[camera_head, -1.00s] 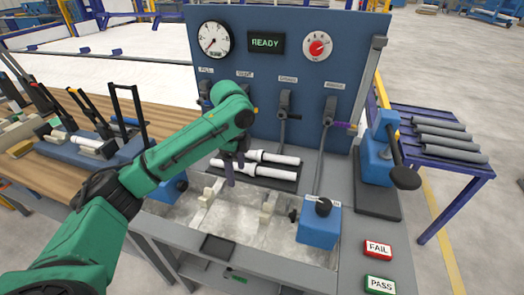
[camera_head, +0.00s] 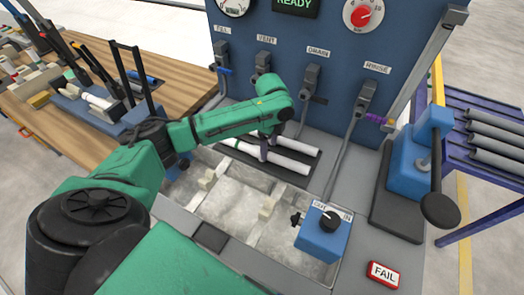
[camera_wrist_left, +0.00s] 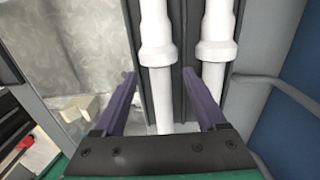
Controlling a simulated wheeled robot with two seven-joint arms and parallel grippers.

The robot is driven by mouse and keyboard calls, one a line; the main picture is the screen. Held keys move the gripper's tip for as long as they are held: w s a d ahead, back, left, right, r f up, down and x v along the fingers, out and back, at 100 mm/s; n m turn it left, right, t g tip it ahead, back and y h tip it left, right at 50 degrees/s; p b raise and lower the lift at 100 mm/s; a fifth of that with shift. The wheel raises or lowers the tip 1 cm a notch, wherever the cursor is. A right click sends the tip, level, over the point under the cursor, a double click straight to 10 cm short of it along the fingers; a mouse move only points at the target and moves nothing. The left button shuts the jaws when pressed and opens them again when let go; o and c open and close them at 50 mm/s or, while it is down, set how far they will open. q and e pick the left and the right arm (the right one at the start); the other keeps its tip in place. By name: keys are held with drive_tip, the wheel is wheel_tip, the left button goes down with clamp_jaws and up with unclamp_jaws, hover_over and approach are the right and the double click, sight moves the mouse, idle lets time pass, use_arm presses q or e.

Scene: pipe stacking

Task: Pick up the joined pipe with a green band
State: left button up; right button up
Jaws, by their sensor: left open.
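Two white joined pipes lie side by side on a dark rack at the back of the basin. The nearer pipe (camera_head: 289,163) shows a small green mark near its left end; the farther pipe (camera_head: 295,144) is partly hidden by my arm. In the left wrist view, the left-hand pipe (camera_wrist_left: 157,55) runs between the fingers, and the other pipe (camera_wrist_left: 216,48) lies just outside the right finger. No green band shows there. My left gripper (camera_head: 264,152) is open, pointing down over the nearer pipe; its wrist view also shows both fingers (camera_wrist_left: 160,74). My right gripper is not in view.
A blue panel (camera_head: 330,60) with gauges and valve levers stands behind the rack. A blue valve box (camera_head: 322,234) sits at the basin's front right, and a blue press with a black knob (camera_head: 440,209) stands to the right. Grey pipes (camera_head: 497,138) lie on a side table.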

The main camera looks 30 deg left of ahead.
sight(269, 153)
use_arm(q)
wheel_tip(269, 153, down, 3)
drive_tip(key=shift+f, duration=0.1)
drive_tip(key=shift+s+f, duration=0.1)
drive_tip(key=shift+f, duration=0.2)
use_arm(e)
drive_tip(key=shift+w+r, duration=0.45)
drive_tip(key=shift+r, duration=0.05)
use_arm(q)
clamp_jaws()
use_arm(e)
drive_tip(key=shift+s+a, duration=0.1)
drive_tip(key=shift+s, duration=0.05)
